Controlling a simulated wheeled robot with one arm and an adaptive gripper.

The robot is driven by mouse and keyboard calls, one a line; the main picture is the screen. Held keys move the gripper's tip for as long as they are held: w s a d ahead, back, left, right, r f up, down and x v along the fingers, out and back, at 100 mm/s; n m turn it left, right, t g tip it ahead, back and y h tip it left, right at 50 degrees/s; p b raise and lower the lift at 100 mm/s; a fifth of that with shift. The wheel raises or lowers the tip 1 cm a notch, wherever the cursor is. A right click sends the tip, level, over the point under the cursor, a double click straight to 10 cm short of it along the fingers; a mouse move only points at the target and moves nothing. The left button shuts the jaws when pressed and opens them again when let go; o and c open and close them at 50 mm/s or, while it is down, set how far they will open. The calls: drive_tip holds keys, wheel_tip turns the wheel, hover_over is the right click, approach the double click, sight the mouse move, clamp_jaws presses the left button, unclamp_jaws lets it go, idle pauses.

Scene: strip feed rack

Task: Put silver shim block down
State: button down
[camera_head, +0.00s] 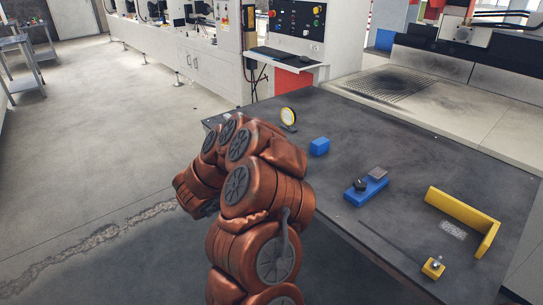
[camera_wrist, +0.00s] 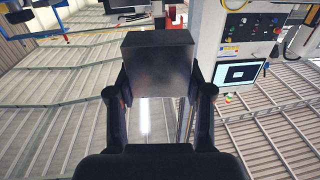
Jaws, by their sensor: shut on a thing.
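In the wrist view, my gripper (camera_wrist: 159,92) is shut on the silver shim block (camera_wrist: 158,58), a plain dark grey metal block. One finger presses on each side, and the block stands out beyond the fingertips. Behind it the wrist view shows ribbed panels and a machine control panel, with no table surface under the block. In the head view my bent arm hides the block and most of the gripper, left of the table (camera_head: 325,178).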

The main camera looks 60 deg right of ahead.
drive_tip(key=shift+s+a+r, duration=0.1)
drive_tip(key=shift+s+a, duration=0.1)
drive_tip(key=shift+a, duration=0.25)
drive_tip(key=w+a+r+n+t+y, duration=0.25)
drive_tip(key=w+a+n+t, duration=0.4)
drive_tip(key=w, duration=0.75)
drive_tip(key=w+a+r+n+t+y, duration=0.2)
drive_tip(key=w+a+r+n+t, duration=0.15)
drive_tip(key=w+a+t, duration=0.8)
drive_tip(key=w+a+r+n+t+y, duration=0.1)
drive_tip(key=w+a+n+y, duration=0.25)
drive_tip(key=a, duration=0.45)
drive_tip(key=w+a+r+n+t+y, duration=0.1)
drive_tip(key=w+a+r+n+y, duration=0.15)
drive_tip(key=w+a+y, duration=0.4)
drive_tip(key=w+a+r+n+t+y, duration=0.1)
drive_tip(key=a+n+y, duration=0.25)
drive_tip(key=a, duration=0.65)
wheel_tip(320, 180, up, 17)
drive_tip(key=p, duration=1.7)
drive_tip(key=shift+a, duration=0.2)
drive_tip(key=shift+n, duration=0.25)
